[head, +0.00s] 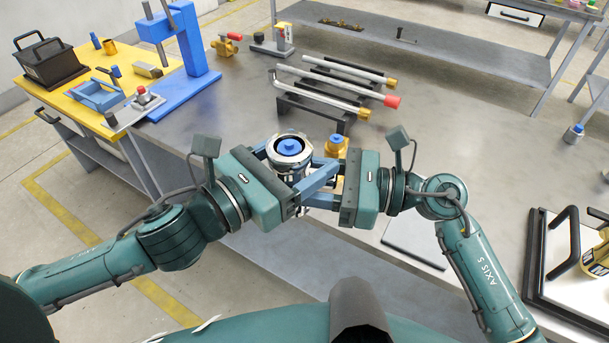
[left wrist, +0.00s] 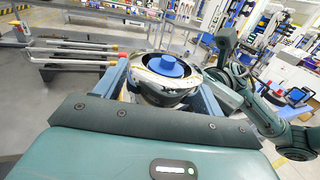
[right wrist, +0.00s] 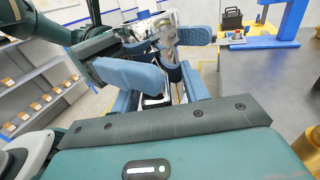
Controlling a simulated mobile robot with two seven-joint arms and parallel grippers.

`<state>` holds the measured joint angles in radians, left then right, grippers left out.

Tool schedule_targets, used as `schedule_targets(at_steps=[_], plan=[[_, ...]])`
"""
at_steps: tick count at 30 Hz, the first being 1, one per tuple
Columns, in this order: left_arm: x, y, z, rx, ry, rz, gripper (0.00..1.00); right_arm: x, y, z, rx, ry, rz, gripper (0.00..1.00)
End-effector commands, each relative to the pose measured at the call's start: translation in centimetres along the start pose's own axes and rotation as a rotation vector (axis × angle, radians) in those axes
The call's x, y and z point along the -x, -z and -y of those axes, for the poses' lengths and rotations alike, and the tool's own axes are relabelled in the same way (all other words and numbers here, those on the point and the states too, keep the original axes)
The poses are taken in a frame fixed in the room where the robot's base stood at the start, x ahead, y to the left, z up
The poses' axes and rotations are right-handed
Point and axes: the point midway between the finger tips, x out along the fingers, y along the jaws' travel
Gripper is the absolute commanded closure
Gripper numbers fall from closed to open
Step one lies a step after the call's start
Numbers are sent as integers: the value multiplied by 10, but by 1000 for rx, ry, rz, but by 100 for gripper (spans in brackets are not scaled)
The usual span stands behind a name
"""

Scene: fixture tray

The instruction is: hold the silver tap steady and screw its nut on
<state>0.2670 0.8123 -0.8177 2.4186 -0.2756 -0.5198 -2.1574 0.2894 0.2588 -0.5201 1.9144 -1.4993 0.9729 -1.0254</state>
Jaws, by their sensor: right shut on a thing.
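The silver tap (head: 289,160), round and shiny with a blue cap (head: 291,146), is held upright in front of the bench. My left gripper (head: 308,166) has its blue fingers on both sides of the tap body; the left wrist view shows the tap (left wrist: 165,88) clasped between them. My right gripper (head: 318,198) is just below, closed at the tap's lower end. In the right wrist view its fingers are around a small silver piece (right wrist: 178,92), seemingly the nut. Fingers hide most of it, so I cannot tell how it sits on the thread.
A brass tap (head: 336,147) with a blue cap stands just behind my grippers. A black rack (head: 312,108) with several bars lies beyond. A blue press (head: 185,60) stands at the left, a white board with a black handle (head: 563,240) at the right.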

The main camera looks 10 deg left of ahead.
Motion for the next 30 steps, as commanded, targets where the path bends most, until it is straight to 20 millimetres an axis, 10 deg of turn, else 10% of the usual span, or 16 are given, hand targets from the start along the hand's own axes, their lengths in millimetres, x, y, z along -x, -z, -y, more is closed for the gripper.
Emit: schedule_targets(at_steps=[11,20,30], plan=[[-1,-6,0,55,-5,33,30,0,-3,-1,3,-2,7,100],[14,-45,-34,572,-82,365,30,-1,-3,-1,3,-3,6,100],[32,78,-73,1497,-279,333,30,0,-3,-1,3,-2,7,100]])
